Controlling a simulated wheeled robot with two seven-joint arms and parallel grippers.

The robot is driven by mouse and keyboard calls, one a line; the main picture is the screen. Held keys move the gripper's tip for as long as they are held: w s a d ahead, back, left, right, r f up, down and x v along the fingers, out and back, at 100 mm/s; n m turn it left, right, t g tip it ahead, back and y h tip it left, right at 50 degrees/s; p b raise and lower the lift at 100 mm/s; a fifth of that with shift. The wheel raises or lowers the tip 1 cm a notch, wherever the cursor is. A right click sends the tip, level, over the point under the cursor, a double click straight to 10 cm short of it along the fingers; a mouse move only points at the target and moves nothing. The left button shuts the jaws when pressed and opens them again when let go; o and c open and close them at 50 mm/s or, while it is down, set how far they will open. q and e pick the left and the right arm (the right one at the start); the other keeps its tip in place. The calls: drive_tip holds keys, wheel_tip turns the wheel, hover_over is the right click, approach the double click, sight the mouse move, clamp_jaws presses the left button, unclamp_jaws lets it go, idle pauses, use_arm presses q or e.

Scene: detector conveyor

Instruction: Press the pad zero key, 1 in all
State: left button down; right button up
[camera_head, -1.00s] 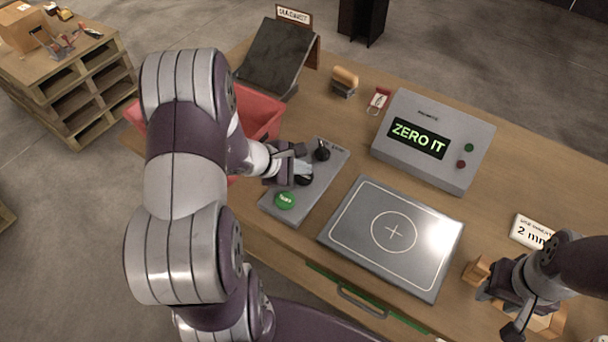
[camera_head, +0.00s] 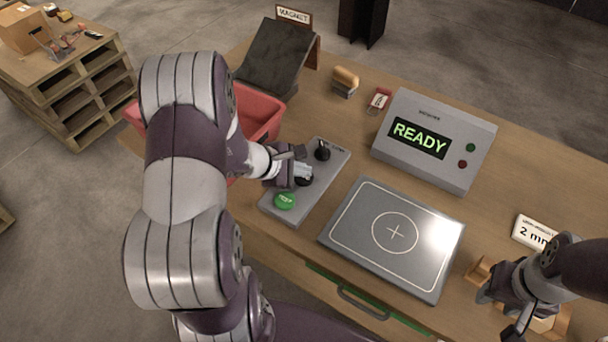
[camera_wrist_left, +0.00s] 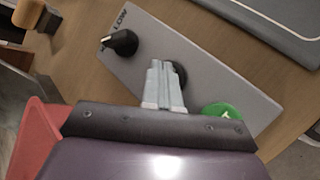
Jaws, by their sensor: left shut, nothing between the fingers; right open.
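The grey control panel (camera_head: 324,177) lies on the table with a green button (camera_head: 285,200), a black key or knob (camera_head: 304,180) in the middle and a black knob with a lever (camera_head: 322,151) at its far end. My left gripper (camera_head: 301,170) is shut and empty, its fingertips over the middle black key. In the left wrist view the fingertips (camera_wrist_left: 163,68) partly hide that key (camera_wrist_left: 181,75); I cannot tell whether they touch it. The display box (camera_head: 419,137) reads "READY". My right gripper (camera_head: 497,308) is open near the wooden block at the right.
A flat grey pad with a circle and cross (camera_head: 352,232) lies right of the panel. A red bin (camera_head: 262,112) stands behind my left arm. A dark sloped chute (camera_head: 275,55) with a magnet sign, a brush (camera_head: 345,80) and a tag (camera_head: 380,98) are at the back.

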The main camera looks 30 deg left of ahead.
sight(301, 179)
idle(0.4)
use_arm(q)
drive_tip(key=shift+r+p, duration=0.5)
drive_tip(key=shift+r, duration=0.3)
drive_tip(key=shift+r+p, duration=1.85)
drive_tip(key=shift+r, duration=0.7)
drive_tip(key=shift+f, duration=0.1)
